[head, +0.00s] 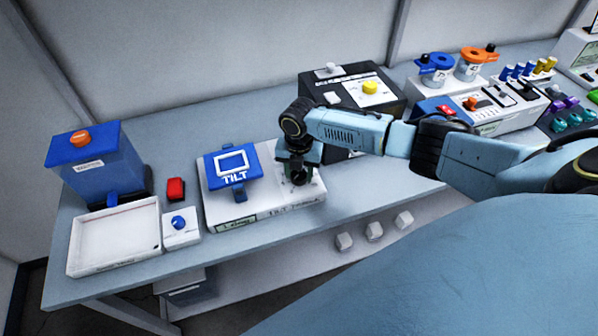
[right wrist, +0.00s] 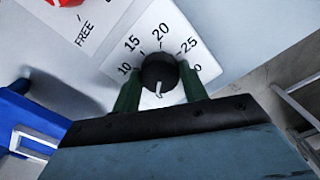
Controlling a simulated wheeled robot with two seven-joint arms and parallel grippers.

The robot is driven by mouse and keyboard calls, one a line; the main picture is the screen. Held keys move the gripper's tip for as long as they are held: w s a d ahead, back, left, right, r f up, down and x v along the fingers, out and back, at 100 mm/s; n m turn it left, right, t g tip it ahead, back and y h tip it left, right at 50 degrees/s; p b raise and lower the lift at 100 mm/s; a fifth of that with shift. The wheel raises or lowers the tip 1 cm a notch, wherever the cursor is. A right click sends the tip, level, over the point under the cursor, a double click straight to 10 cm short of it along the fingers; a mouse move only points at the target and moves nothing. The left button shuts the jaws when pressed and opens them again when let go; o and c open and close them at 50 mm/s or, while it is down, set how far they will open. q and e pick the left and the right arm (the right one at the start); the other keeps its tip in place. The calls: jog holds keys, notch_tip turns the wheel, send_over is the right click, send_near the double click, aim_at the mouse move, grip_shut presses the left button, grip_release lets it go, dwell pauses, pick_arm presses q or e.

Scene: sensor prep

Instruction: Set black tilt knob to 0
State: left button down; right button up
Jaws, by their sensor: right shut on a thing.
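The black tilt knob (right wrist: 158,69) sits on a white dial plate (right wrist: 180,32) in the right wrist view. Numbers 10, 15, 20 and 25 show around it, plus a partly covered number ending in 0. The knob's white pointer line points down in the picture, toward my gripper's body; the marks there are hidden. My right gripper (right wrist: 159,84) is shut on the knob, one green finger on each side. In the head view my right gripper (head: 298,170) reaches down over the right part of the white TILT base (head: 232,216), mostly hiding the knob. My left gripper is not in view.
A blue TILT block (head: 231,178) stands on the base, left of my gripper. A black box (head: 380,100) stands close behind my right arm. Left are a red block (head: 175,189), a white tray (head: 115,238) and a blue box (head: 98,175). Bare table lies in front of the base.

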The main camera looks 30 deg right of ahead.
aim_at(299, 174)
jog(key=shift+n, duration=0.7)
jog(key=o, duration=1)
notch_tip(299, 174, up, 14)
jog(key=shift+f, duration=0.25)
jog(key=shift+a, duration=0.1)
